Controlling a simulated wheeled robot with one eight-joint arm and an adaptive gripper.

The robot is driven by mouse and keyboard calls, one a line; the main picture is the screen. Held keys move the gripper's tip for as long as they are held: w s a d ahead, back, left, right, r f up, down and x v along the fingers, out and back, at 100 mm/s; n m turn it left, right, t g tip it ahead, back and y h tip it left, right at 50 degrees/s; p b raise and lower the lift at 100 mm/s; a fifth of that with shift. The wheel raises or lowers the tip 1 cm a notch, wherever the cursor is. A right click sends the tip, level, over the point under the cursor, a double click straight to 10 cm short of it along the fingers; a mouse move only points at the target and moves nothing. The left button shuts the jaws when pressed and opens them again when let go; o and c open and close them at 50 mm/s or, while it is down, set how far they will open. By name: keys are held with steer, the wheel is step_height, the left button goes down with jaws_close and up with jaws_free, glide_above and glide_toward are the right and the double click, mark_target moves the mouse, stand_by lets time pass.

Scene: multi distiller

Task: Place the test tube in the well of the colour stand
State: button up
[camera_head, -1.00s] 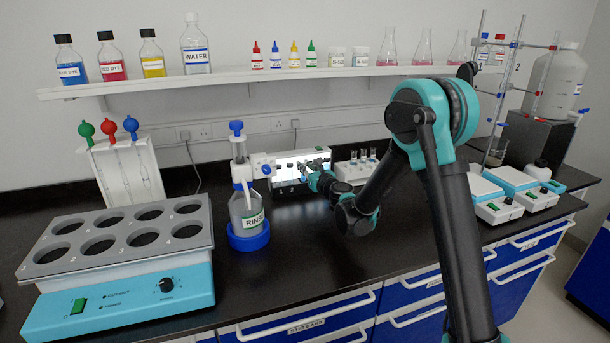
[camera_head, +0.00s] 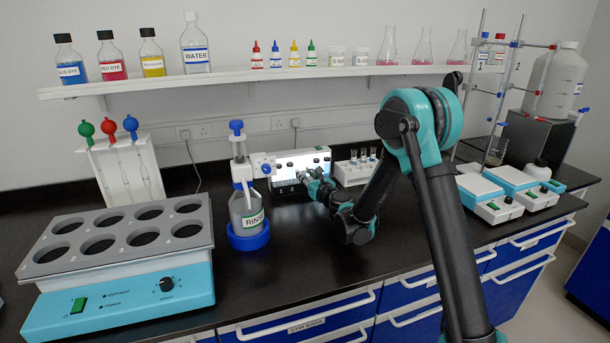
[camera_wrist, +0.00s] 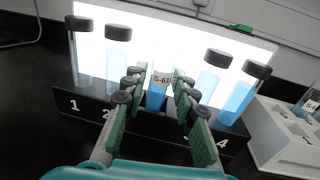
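In the wrist view, the test tube (camera_wrist: 157,98) holds blue liquid and bears a label starting "S-6". It stands nearly upright between the fingers of my gripper (camera_wrist: 158,82), which appear shut on it. The tube is in front of the bright panel of the colour stand (camera_wrist: 88,103), over the stand's middle. The fingers partly hide the stand there, so I cannot tell how far its lower end is in the well. Black-capped tubes with blue liquid stand on both sides. In the head view, my gripper (camera_head: 304,174) is at the lit colour stand (camera_head: 318,160).
A white rack (camera_head: 352,173) with small tubes stands right of the stand. The rinse bottle (camera_head: 243,208) in its blue base stands to its left. Neighbouring capped tubes (camera_wrist: 118,62) and (camera_wrist: 214,78) stand close to my fingers. The black bench in front is clear.

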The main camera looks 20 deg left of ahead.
steer(key=shift+r, duration=0.15)
steer(key=v, duration=1.2)
steer(key=shift+s+d, duration=0.1)
stand_by(0.7)
